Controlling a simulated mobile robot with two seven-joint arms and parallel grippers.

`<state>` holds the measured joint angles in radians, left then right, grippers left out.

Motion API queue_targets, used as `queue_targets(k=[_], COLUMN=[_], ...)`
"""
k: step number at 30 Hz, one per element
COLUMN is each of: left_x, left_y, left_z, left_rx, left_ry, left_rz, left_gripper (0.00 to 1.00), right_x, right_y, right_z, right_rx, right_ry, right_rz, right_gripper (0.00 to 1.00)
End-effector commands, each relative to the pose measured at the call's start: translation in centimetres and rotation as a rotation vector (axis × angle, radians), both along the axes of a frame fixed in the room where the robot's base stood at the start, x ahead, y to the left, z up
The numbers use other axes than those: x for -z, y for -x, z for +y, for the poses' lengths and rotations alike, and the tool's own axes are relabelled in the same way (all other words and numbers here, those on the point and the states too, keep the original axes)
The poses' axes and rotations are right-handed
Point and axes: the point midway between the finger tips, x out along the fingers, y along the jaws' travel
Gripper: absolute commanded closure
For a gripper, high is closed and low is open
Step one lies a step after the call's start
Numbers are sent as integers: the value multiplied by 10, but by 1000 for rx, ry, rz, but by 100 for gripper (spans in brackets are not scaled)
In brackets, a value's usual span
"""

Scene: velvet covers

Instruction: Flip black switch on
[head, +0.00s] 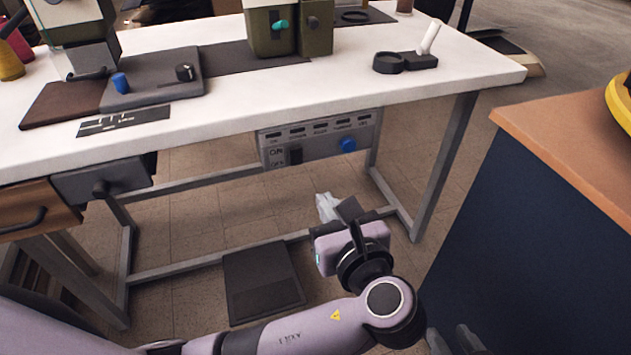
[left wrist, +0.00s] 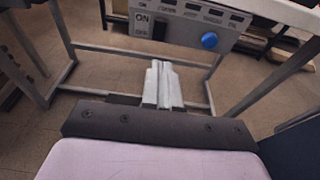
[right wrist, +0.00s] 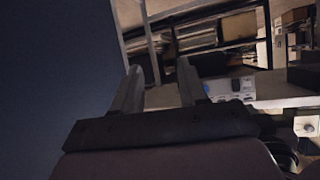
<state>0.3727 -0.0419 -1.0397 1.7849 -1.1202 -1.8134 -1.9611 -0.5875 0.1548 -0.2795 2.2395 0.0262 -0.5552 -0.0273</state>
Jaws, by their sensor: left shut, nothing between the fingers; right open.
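The black switch (head: 295,155) is on a grey control panel (head: 325,148) hung under the white table's front edge, beside ON and OFF labels. It also shows in the left wrist view (left wrist: 159,29), where its lower part is hard to make out. My left gripper (head: 323,200) is below the panel and apart from it; its pale fingers (left wrist: 162,66) are shut with nothing between them, pointing toward the panel. A blue knob (head: 348,144) is to the right of the switch. My right gripper (right wrist: 157,78) is open and empty; in the head view only part of it shows at the bottom edge.
The white table (head: 420,88) carries sewing machines. A wooden drawer (head: 38,209) hangs at the left. A navy cabinet with an orange-brown top (head: 570,150) stands at the right. A dark pedal (head: 262,280) lies on the tiled floor. Space before the panel is clear.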

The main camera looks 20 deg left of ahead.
Motion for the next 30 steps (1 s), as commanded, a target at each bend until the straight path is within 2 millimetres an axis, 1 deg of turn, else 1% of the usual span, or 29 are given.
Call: queue_targets(k=[5,13,18,24,30], left_x=[10,22,19,16,15], left_y=[-25,-72,-95,-107,-108], left_z=[18,49,64,72,73], left_rx=[-3,-3,-1,0,0], left_ry=[-3,-2,0,1,0], left_rz=[-3,-2,-2,-1,0], left_gripper=[100,100,100,100,100], right_x=[6,12,14,13,12], right_y=[-4,-10,-12,-14,-14], right_z=[8,25,34,39,39], right_rx=[-10,-33,-48,-57,-58], right_ry=[-43,-154,-209,-241,-246], right_rz=[-4,-2,2,4,4], right_gripper=[57,57,57,57,57])
